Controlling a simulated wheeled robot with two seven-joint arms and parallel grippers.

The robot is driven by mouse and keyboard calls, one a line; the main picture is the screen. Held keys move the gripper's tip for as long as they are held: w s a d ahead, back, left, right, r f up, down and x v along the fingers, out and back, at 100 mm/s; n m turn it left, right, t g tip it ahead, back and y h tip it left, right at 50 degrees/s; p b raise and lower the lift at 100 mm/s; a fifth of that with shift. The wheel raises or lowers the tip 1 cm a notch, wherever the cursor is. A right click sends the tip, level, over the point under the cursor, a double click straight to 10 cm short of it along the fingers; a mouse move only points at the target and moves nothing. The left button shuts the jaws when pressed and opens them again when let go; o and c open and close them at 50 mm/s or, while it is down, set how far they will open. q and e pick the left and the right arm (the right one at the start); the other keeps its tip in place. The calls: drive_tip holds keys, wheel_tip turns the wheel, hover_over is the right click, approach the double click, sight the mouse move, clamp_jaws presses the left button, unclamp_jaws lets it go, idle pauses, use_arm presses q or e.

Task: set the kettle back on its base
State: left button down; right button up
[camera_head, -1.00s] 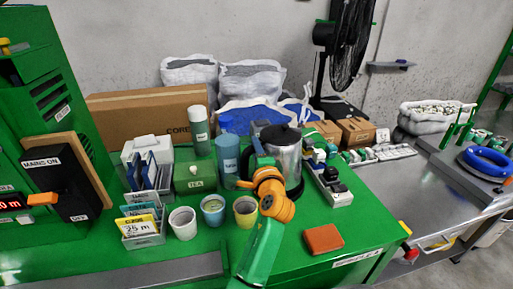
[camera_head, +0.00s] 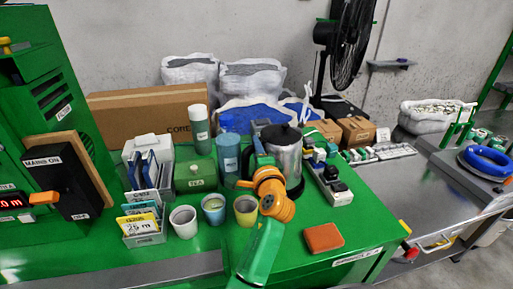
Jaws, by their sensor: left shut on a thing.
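The kettle (camera_head: 288,157) is a silver jug with a black lid, upright towards the back of the green table. A black round rim shows at its foot, on its right side, and looks like the base (camera_head: 299,188); I cannot tell whether the kettle sits fully on it. My left gripper (camera_head: 262,158) is at the kettle's left side, shut on the kettle, with the orange wrist in front hiding the lower left of the kettle and most of the base. My right gripper is not in view.
Three cups (camera_head: 214,208) stand left of my wrist. A blue canister (camera_head: 228,152) and a green tea box (camera_head: 195,176) stand behind them. A power strip (camera_head: 335,185) lies close right of the kettle. A brown wallet-like block (camera_head: 323,238) lies in front, with clear green table around it.

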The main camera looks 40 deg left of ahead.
use_arm(q)
drive_tip(key=shift+s+f+b, duration=0.1)
drive_tip(key=shift+f+b, duration=0.35)
